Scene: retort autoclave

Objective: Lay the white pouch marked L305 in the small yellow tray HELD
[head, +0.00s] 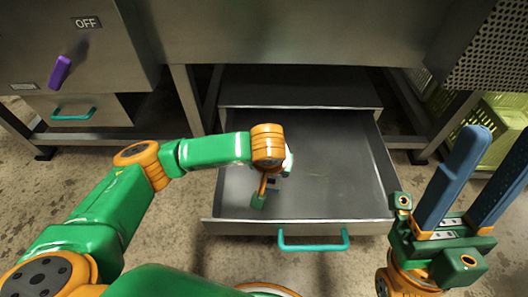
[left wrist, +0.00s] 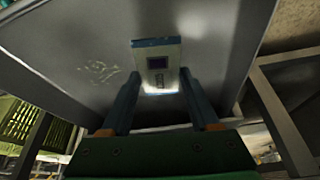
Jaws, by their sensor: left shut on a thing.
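My left gripper (head: 268,190) is low over the open grey drawer, mostly hidden behind its own wrist in the head view. In the left wrist view its two blue fingers (left wrist: 160,92) are shut on a flat white pouch (left wrist: 172,54), which has a dark square and small print too blurred to read. The drawer's grey floor lies behind the pouch; I cannot tell whether they touch. My right gripper (head: 474,185) is at the right, its two blue fingers wide apart and empty. The small yellow tray HELD is in neither view.
The open drawer (head: 345,205) has a teal handle (head: 313,245), and its floor looks otherwise bare. A shut drawer with a teal handle (head: 73,113) is at the left, below a purple knob (head: 60,71) and an OFF label. Yellow-green crates (head: 492,135) stand at the right.

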